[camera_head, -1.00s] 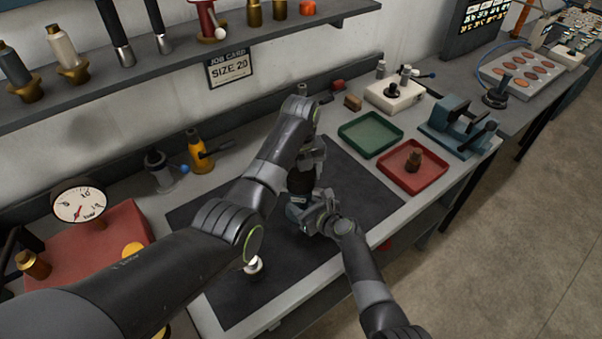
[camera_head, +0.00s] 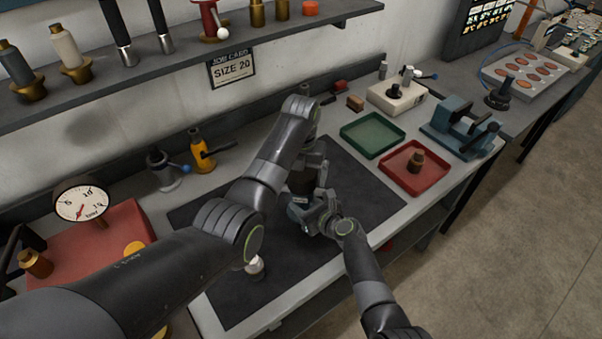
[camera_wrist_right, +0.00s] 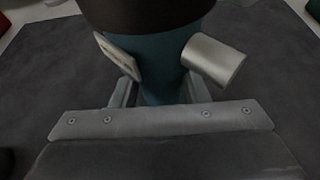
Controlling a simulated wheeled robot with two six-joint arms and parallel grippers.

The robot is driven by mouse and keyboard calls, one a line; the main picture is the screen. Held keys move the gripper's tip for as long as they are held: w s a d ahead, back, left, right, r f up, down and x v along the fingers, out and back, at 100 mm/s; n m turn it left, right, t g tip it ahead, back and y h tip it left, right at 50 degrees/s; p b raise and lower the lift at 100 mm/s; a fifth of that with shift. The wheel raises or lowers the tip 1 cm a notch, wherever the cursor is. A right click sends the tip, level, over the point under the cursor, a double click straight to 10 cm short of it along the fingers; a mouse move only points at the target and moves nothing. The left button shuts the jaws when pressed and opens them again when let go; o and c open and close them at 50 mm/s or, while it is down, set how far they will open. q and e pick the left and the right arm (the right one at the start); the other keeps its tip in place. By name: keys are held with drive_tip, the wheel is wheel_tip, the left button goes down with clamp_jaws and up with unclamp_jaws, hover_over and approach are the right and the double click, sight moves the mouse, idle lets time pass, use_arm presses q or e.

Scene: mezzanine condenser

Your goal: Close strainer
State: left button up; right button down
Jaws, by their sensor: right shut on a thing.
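The strainer (camera_wrist_right: 165,75) fills the top of the right wrist view. It has a teal body, a dark collar above it, a silver stub on the right and a pale plate on the left. My right gripper (camera_wrist_right: 158,100) is shut on the teal body. In the head view my right gripper (camera_head: 308,215) is on the dark mat, with the strainer mostly hidden by both arms. My left gripper (camera_head: 305,180) points down directly above the right one, at the strainer's top. Its fingers are hidden, so its opening and any contact cannot be made out.
The dark mat (camera_head: 375,200) has bare room on the right. A small pale-topped part (camera_head: 255,268) stands near its front. A green tray (camera_head: 372,136) and a red tray (camera_head: 400,178) holding a brown part (camera_head: 416,161) lie to the right.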

use_arm(q)
drive_tip(key=shift+r, duration=0.1)
drive_tip(key=shift+r, duration=2.1)
drive_tip(key=shift+c, duration=0.2)
